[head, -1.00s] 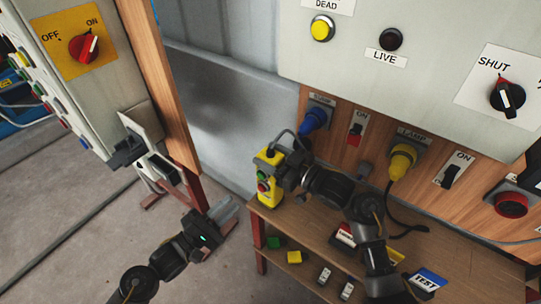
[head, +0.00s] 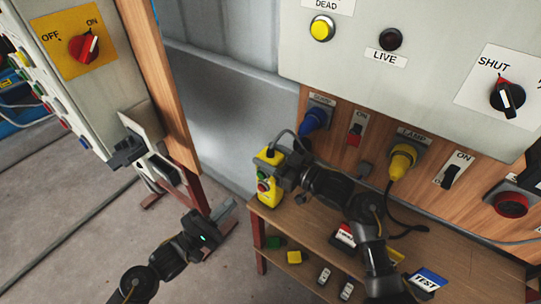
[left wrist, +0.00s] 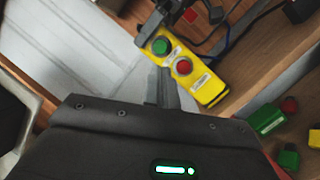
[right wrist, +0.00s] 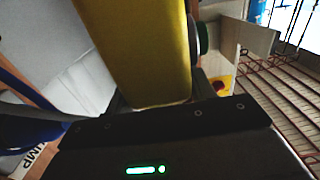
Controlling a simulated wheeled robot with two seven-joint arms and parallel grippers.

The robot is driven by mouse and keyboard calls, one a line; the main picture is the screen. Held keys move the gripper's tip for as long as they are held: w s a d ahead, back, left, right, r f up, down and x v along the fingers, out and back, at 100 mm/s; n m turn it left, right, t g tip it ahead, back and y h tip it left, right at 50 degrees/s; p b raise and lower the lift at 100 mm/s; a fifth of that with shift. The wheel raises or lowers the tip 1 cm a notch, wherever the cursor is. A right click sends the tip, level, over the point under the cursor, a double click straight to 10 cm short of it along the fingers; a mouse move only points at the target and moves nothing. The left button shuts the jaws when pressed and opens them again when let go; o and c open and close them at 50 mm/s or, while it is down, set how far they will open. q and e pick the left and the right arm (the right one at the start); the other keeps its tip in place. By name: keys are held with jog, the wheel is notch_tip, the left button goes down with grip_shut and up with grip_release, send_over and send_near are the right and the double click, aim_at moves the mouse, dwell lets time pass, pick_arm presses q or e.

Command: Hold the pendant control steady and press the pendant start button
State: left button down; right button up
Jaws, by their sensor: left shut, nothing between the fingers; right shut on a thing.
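The yellow pendant control (head: 268,180) hangs upright above the left end of the low wooden shelf in the head view. Its green start button (left wrist: 160,46) and red button (left wrist: 183,67) face the left wrist camera. My right gripper (head: 285,176) is shut on the pendant, whose yellow body (right wrist: 145,50) fills the middle of the right wrist view. My left gripper (head: 222,212) is shut and empty, lower and to the left of the pendant. In the left wrist view its fingertips (left wrist: 160,85) point toward the pendant, apparently short of the buttons.
A wooden shelf (head: 430,250) holds small blocks and labelled items. A blue plug (head: 314,120) and a yellow plug (head: 402,160) sit in the panel, with cables near my right arm. A grey cabinet with a red switch (head: 83,48) stands at left.

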aim_at(270, 178)
pick_arm(q)
jog(key=shift+w, duration=0.1)
dwell(0.7)
jog(key=r+m+g+h, duration=0.1)
jog(key=m+g+h, duration=0.1)
jog(key=m+g, duration=0.1)
jog(key=s+m+g+h, duration=0.1)
jog(key=m+g+h, duration=0.1)
jog(key=m, duration=0.4)
jog(key=s+r+m+g+h, duration=0.1)
jog(key=m+g+h, duration=0.1)
jog(key=m, duration=0.3)
jog(key=shift+s+r+g+h, duration=0.25)
jog(key=shift+r+g+h, duration=0.1)
jog(key=shift+g, duration=0.45)
jog(key=w+d, duration=0.5)
jog(key=w, duration=0.2)
jog(key=shift+w+d, duration=0.15)
dwell(1.1)
jog(key=shift+w+d, duration=0.25)
jog(key=shift+w, duration=0.05)
